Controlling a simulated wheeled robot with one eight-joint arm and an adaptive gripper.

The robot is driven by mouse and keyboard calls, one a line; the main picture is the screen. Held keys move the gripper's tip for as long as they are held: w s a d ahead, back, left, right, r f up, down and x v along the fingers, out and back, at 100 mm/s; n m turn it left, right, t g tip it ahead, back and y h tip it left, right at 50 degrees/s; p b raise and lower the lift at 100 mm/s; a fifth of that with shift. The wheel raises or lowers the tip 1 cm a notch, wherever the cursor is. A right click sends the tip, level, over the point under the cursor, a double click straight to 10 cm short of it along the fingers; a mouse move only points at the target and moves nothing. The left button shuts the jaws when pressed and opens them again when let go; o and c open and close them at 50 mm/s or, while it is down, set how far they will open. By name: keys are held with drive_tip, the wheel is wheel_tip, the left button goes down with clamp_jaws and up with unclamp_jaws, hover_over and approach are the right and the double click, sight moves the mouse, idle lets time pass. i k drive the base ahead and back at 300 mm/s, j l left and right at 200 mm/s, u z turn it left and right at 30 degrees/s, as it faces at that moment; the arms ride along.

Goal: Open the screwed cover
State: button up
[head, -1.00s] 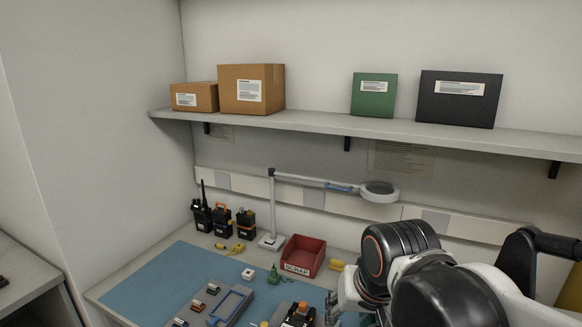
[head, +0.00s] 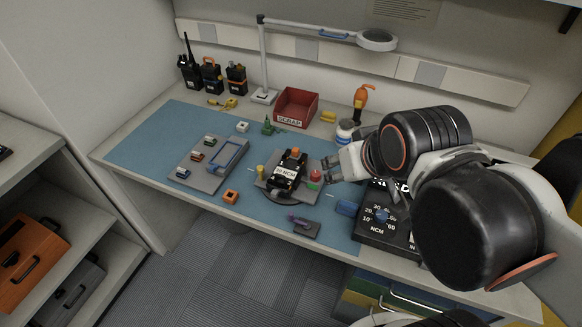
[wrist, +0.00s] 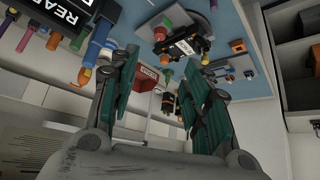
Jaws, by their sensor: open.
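A black radio unit (head: 289,172) with a white label and an orange part on top sits on a grey round-based fixture (head: 268,184) in the middle of the blue mat. It also shows upside down in the wrist view (wrist: 184,47). Its cover and screws are too small to tell apart. My gripper (head: 335,168) is just right of the fixture in the head view, apart from the radio. In the wrist view its teal-padded fingers (wrist: 160,88) are wide apart with nothing held between them.
A red scrap bin (head: 296,107), a lamp (head: 376,40) and several radios (head: 210,75) stand at the back. A grey parts tray (head: 196,177) lies left. A black NCM tester (head: 377,222) and an orange-handled tool (head: 361,100) are close to my arm.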

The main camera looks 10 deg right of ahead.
sight(286, 171)
drive_tip(key=j+u, duration=0.2)
drive_tip(key=u, duration=0.3)
drive_tip(key=j+u, duration=0.25)
drive_tip(key=u, duration=0.25)
drive_tip(key=i+j+u, duration=0.15)
drive_tip(key=l+z, duration=0.1)
drive_tip(key=k, duration=0.05)
